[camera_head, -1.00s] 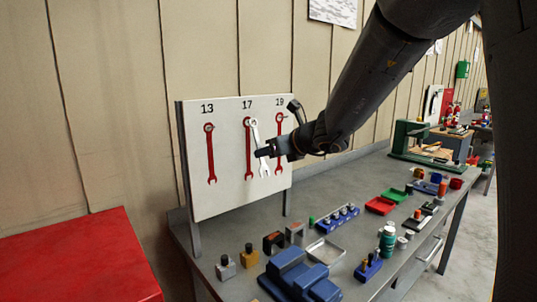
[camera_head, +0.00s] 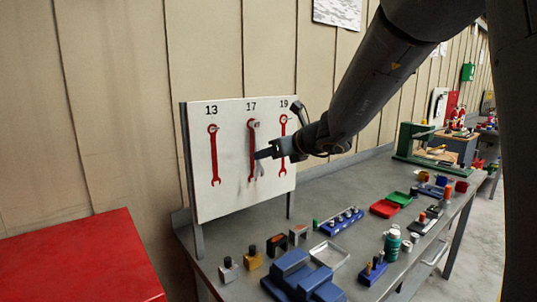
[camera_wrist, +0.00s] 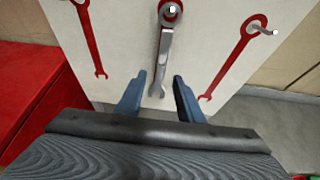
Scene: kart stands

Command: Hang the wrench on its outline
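The silver wrench (camera_wrist: 164,55) hangs at the middle outline, marked 17, on the white board (camera_head: 230,195). In the wrist view its upper end is at the peg (camera_wrist: 171,10) and its shank covers most of the red outline. In the head view its lower end (camera_head: 260,170) shows just right of the red 17 outline (camera_head: 251,145), partly behind my gripper (camera_head: 264,153). My gripper is open. In the wrist view its two blue fingers (camera_wrist: 158,98) stand either side of the wrench's lower end, with a gap on both sides.
Red outlines marked 13 (camera_head: 214,155) and 19 (camera_head: 283,130) flank the middle one, each with a peg. The grey bench (camera_head: 330,215) below holds a blue vise (camera_head: 300,277), blocks and small trays. A red cabinet (camera_head: 80,260) stands at left.

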